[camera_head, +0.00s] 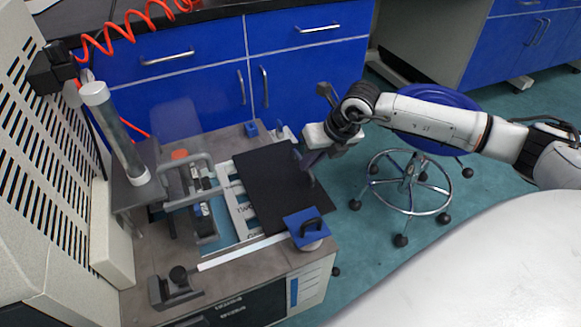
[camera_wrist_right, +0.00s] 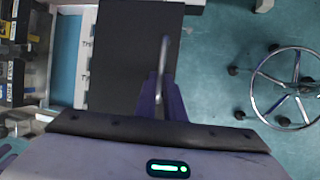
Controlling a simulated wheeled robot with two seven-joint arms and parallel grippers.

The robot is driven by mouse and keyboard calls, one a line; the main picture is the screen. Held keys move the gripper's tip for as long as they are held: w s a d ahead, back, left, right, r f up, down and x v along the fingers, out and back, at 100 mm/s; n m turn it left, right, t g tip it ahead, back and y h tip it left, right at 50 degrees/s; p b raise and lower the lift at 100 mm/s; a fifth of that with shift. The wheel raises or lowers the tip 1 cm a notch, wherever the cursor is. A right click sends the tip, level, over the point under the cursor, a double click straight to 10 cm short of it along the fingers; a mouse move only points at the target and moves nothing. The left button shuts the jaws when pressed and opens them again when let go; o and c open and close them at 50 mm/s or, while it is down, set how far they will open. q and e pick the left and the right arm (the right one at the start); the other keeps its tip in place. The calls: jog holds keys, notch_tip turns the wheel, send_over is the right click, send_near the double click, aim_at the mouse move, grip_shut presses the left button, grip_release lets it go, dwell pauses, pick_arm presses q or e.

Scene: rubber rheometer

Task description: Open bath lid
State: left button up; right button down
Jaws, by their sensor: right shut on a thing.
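The bath lid (camera_head: 268,192) is a flat black plate on top of the grey instrument; it also shows in the wrist view (camera_wrist_right: 115,60). A thin upright handle (camera_wrist_right: 164,52) rises at its right side. My right gripper (camera_head: 308,164) is over the lid's right edge, shut on the handle; its purple fingers (camera_wrist_right: 162,98) hide the grip itself. The bath (camera_head: 223,218) shows as a blue area left of the lid, beside a white printed strip (camera_head: 240,212). My left gripper is not in view.
A metal frame with a clear cylinder (camera_head: 118,135) stands left of the bath. A blue stool (camera_head: 425,100) stands to the right. Blue cabinets (camera_head: 200,75) are behind.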

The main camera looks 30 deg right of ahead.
jog(key=shift+s+d, duration=0.2)
jog(key=shift+d, duration=0.85)
jog(key=c, duration=1.8)
grip_release()
jog(key=shift+c, duration=0.2)
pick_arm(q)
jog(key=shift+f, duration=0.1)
pick_arm(e)
jog(key=shift+r, duration=0.1)
